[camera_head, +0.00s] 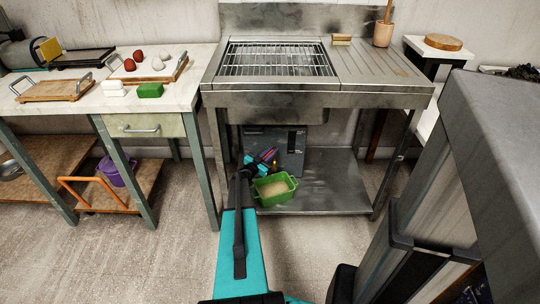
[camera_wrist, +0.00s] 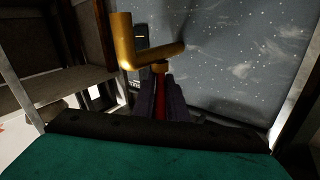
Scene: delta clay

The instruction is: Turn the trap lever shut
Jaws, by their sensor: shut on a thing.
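The trap lever (camera_wrist: 160,108) is a red handle below a brass fitting in the wrist view. My gripper (camera_wrist: 159,95) has its dark fingers closed on either side of the red handle. A brass pipe (camera_wrist: 126,42) with an elbow rises just beyond the fingertips. In the head view my gripper (camera_head: 268,158) is under the steel sink, in front of a dark grey trap box (camera_head: 290,143). The lever's angle is hard to tell, as the fingers cover most of it.
A green tub (camera_head: 288,198) with pale contents stands on the lower steel shelf (camera_head: 325,190), just below my gripper. The steel sink unit (camera_head: 285,101) hangs above. Its legs stand at both sides. The floor (camera_head: 165,255) at the left is clear.

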